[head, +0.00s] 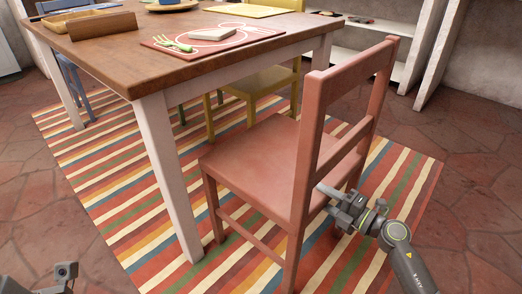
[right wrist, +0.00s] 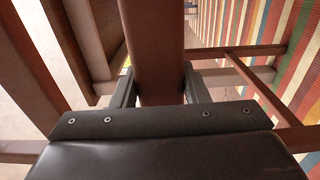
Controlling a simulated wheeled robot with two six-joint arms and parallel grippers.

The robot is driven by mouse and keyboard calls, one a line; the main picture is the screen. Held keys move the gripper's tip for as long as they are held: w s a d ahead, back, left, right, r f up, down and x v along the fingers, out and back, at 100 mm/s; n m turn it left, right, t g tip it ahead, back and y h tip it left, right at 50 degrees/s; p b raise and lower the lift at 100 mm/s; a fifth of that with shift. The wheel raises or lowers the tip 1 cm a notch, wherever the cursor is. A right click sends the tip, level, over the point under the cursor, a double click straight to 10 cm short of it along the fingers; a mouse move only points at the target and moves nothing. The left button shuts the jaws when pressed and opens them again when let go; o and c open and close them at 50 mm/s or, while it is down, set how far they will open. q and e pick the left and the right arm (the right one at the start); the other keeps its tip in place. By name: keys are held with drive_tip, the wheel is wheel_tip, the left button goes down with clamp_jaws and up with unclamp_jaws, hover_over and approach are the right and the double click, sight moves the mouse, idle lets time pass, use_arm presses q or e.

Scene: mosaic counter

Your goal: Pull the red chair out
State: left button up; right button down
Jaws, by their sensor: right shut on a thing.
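The red chair (head: 252,158) stands upright at the right end of the wooden table (head: 119,50), its backrest on the side away from the table. My right gripper (head: 334,200) is at the chair's back, low by the seat level. In the right wrist view, the gripper's two fingers (right wrist: 160,88) lie on either side of a reddish chair post (right wrist: 152,40) and are shut on it. The fingertips are partly hidden behind the chair in the head view. Of my left arm, only a small part shows at the bottom left; its jaws are not visible.
A striped rug (head: 112,190) lies under the table and chair. A yellow chair (head: 262,90) and a blue chair (head: 70,75) stand at the table. White shelves (head: 358,42) are at the back. Bare stone floor (head: 478,150) is free at the right.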

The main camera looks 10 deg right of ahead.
drive_tip(key=c, duration=1)
unclamp_jaws()
drive_tip(key=shift+a+r, duration=0.1)
drive_tip(key=shift+r, duration=0.1)
drive_tip(key=shift+o, duration=1.2)
drive_tip(key=shift+f, duration=0.15)
